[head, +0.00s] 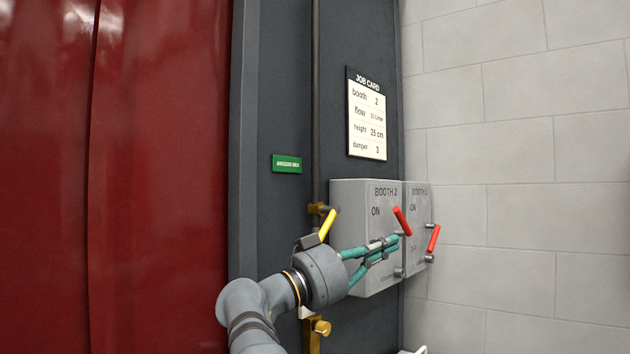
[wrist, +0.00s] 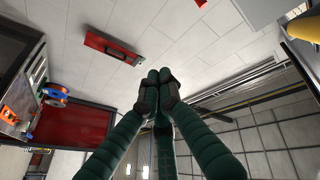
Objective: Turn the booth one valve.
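A yellow lever (head: 328,225) on a brass fitting stands on the pipe left of the grey boxes in the head view, partly behind my wrist. A second brass fitting (head: 319,328) is lower on the pipe. No label shows which valve belongs to booth one. My gripper (head: 402,235) has teal fingers drawn together, pointing right across the front of the Booth 2 box (head: 360,196). Its tips look close to that box's red handle (head: 402,221); contact cannot be told. In the wrist view the fingertips (wrist: 158,88) meet with nothing visible between them.
The Booth 1 box (head: 417,200) with a red handle (head: 433,238) is beside the Booth 2 box. A job card (head: 367,115) reading booth 2 and a green sign (head: 287,163) are on the dark panel. A red curtain (head: 160,180) hangs left; a block wall (head: 520,180) is right.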

